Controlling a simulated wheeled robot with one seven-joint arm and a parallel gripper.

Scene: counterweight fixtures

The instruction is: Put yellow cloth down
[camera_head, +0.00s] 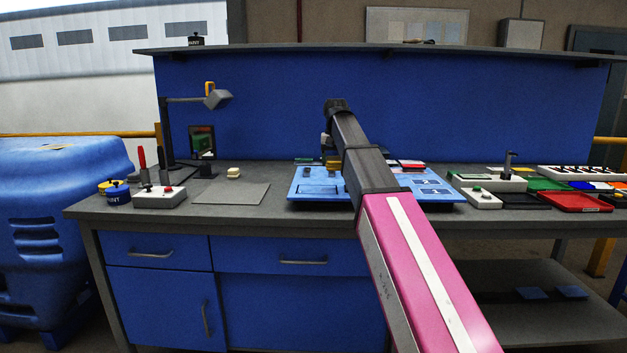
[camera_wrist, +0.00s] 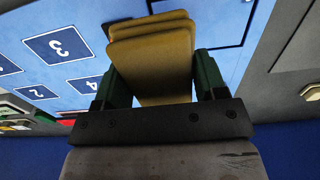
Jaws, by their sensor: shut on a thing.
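My gripper (camera_wrist: 158,78) is shut on the yellow cloth (camera_wrist: 152,50), a folded mustard-yellow stack between its two green fingers in the wrist view. Below the cloth is a light blue board (camera_wrist: 75,20) with numbered squares. In the head view, my gripper (camera_head: 328,147) is over the left part of the blue board (camera_head: 300,194), partly hidden by my arm. A small yellow-brown patch (camera_head: 333,165) shows just under it. I cannot tell whether the cloth touches the board.
A pale yellow stack (camera_head: 233,173) lies by a grey mat (camera_head: 232,194). A lamp (camera_head: 170,130) and a button box (camera_head: 160,197) stand at left. Green (camera_head: 546,184) and red (camera_head: 573,202) trays crowd the right. A blue back panel (camera_head: 260,105) rises behind.

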